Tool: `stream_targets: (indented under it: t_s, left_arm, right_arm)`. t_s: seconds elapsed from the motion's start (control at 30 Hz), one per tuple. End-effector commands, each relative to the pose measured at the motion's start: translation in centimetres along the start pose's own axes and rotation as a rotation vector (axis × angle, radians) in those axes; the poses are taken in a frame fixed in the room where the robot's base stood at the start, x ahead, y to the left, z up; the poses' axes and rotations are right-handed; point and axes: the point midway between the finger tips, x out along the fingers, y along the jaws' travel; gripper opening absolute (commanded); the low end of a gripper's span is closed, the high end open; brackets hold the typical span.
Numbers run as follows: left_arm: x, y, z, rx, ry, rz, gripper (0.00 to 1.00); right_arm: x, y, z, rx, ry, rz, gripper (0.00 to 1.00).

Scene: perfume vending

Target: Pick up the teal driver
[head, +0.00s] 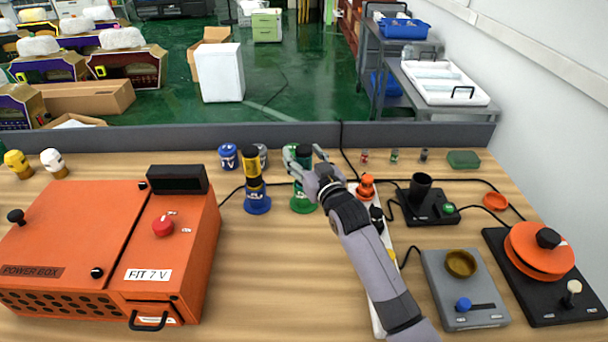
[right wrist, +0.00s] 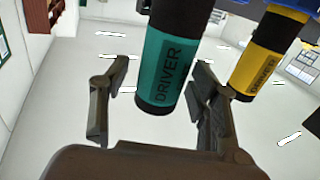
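The teal driver (right wrist: 163,72), a cylinder with black ends and the word DRIVER on it, is between the fingers of my right gripper in the right wrist view. My right gripper (right wrist: 156,95) is open, with one finger on each side of the driver and a visible gap on the left side. In the head view my right gripper (head: 304,158) is over the green holder (head: 303,203) and hides most of the driver. My left gripper is not in view.
A yellow driver (head: 252,165) stands in a blue holder (head: 257,204) just left of my right gripper. An orange power box (head: 75,235) fills the left of the table. Grey and black devices (head: 465,290) stand at the right. The front middle of the table is clear.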

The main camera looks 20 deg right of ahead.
Motion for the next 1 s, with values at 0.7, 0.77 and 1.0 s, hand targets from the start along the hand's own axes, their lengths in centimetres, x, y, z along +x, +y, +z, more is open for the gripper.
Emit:
stream_targets:
  t_s: [0.7,0.77,1.0]
  left_arm:
    - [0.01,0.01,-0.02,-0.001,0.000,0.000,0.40]
    - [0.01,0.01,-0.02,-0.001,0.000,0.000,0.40]
    - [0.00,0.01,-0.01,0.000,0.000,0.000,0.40]
  right_arm:
    - [-0.04,0.03,0.00,0.000,0.000,0.000,0.07]
    - [-0.04,0.03,0.00,0.000,0.000,0.000,0.03]
    - [-0.01,0.04,-0.29,0.000,0.005,0.000,0.03]
